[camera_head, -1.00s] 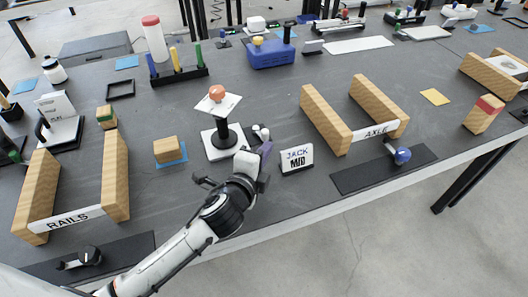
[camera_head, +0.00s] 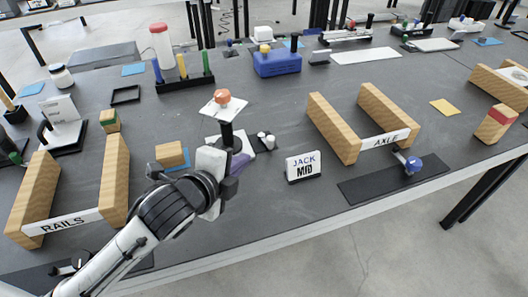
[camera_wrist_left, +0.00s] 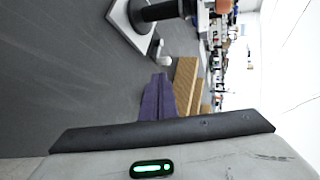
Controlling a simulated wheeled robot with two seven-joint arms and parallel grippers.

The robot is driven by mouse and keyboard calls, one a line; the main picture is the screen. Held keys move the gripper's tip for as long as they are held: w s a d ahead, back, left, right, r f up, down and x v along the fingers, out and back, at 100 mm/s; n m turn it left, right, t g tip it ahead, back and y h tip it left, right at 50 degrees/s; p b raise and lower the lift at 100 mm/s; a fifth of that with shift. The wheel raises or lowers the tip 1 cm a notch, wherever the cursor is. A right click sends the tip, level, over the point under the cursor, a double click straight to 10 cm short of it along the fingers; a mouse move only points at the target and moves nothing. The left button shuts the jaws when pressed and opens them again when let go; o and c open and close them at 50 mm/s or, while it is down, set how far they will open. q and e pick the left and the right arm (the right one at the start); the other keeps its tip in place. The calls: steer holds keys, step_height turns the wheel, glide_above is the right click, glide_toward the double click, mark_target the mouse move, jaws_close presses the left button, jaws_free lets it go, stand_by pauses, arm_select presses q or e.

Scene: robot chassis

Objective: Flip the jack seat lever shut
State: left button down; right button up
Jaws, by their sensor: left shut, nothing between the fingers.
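The jack has a white base, a black column (camera_head: 227,134) and a tilted white top plate (camera_head: 223,105) with an orange knob (camera_head: 222,96). A small pale lever part (camera_head: 266,141) stands at the right of its base. My left gripper (camera_head: 240,163) is shut and empty, in front of the jack, and hides part of the base. In the left wrist view, the purple fingers (camera_wrist_left: 158,97) are together, with a visible gap to the lever part (camera_wrist_left: 159,48) and the jack base (camera_wrist_left: 128,22). I cannot tell how the lever is set. My right gripper is out of view.
A "JACK MID" sign (camera_head: 303,166) stands right of the jack. A wooden block (camera_head: 171,154) lies to its left. Wooden rails (camera_head: 30,195) and an axle stand (camera_head: 335,128) flank the area. The table's front edge is near my arm.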

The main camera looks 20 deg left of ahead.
arm_select(q)
steer(key=shift+s+r+m+g, duration=0.25)
steer(key=shift+s+m+g, duration=0.05)
steer(key=shift+s, duration=0.5)
steer(key=b, duration=0.1)
glide_toward(269, 142)
steer(key=f, duration=0.1)
steer(key=w+f, duration=0.1)
steer(key=f, duration=0.1)
steer(key=shift+d+f, duration=0.1)
steer(key=shift+f, duration=0.1)
steer(key=w, duration=0.2)
steer(key=shift+w+d, duration=0.15)
steer(key=shift+w, duration=0.15)
steer(key=shift+w+d, duration=0.15)
steer(key=shift+w, duration=0.55)
